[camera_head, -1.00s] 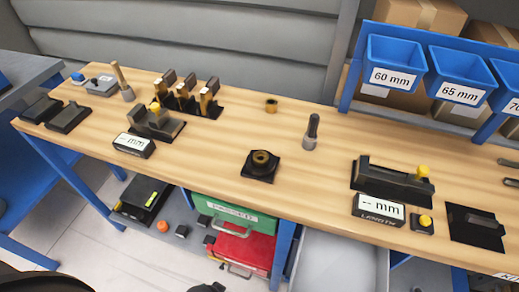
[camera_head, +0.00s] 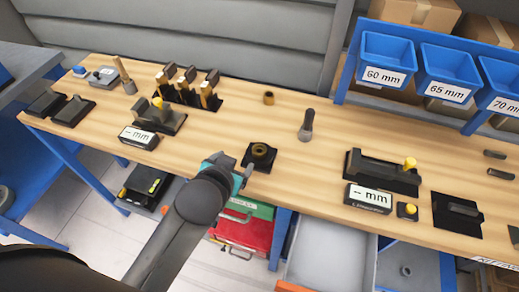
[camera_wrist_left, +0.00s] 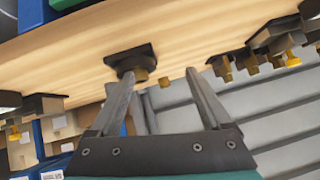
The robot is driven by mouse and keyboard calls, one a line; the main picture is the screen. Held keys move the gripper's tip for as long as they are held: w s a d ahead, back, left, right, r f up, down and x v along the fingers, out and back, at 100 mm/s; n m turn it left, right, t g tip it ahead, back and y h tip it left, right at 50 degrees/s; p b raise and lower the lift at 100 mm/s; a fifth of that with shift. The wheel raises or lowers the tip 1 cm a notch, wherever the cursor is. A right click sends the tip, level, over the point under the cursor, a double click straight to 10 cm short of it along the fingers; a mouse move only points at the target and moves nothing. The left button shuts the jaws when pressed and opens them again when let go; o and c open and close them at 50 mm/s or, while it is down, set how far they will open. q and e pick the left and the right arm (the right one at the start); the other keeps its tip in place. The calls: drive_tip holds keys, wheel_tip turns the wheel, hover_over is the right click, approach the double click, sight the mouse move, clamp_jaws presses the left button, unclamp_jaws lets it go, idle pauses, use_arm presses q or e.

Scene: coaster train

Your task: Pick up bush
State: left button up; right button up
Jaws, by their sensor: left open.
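A small brass bush (camera_head: 268,97) stands alone on the wooden table behind the black square fixture (camera_head: 270,163). A brass ring (camera_head: 260,149) sits on that fixture. In the left wrist view, the picture is turned over. The fixture (camera_wrist_left: 118,58) shows near the left finger, and the small bush (camera_wrist_left: 165,82) appears between the fingers, farther off. My left gripper (camera_head: 243,171) is at the table's front edge, just in front of the fixture. Its fingers (camera_wrist_left: 160,72) are open and empty. My right gripper is out of view.
A grey-tipped dark post (camera_head: 306,126) stands right of the bush. Upright brass-and-dark tools (camera_head: 187,87) stand to the left. A black gauge with a yellow knob (camera_head: 383,173) and blue bins (camera_head: 387,60) are to the right. The table around the bush is clear.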

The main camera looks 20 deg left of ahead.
use_arm(q)
drive_tip(key=w+d+r+m+t+h, duration=0.2)
drive_tip(key=w+d+r+t, duration=0.15)
drive_tip(key=r, duration=0.35)
drive_tip(key=w+d+r+m+t+h, duration=0.2)
drive_tip(key=w+d+r+t, duration=0.15)
drive_tip(key=r, duration=0.35)
drive_tip(key=w+d+r+m+t+h, duration=0.2)
drive_tip(key=w+r+t, duration=0.15)
drive_tip(key=r, duration=0.35)
drive_tip(key=s+d+r+m+g+h, duration=0.3)
drive_tip(key=d+m+g+h, duration=0.45)
drive_tip(key=m, duration=0.25)
drive_tip(key=s+d+r+m+g+h, duration=0.3)
drive_tip(key=d+m+g+h, duration=0.45)
drive_tip(key=m, duration=0.25)
drive_tip(key=m+g+y, duration=0.2)
drive_tip(key=g+y, duration=0.4)
drive_tip(key=y, duration=1.4)
approach(260, 146)
drive_tip(key=f, duration=0.2)
drive_tip(key=s+f, duration=0.1)
drive_tip(key=f, duration=0.5)
drive_tip(key=shift+s+d+f, duration=0.1)
drive_tip(key=shift+s+d, duration=0.1)
drive_tip(key=shift+s, duration=0.05)
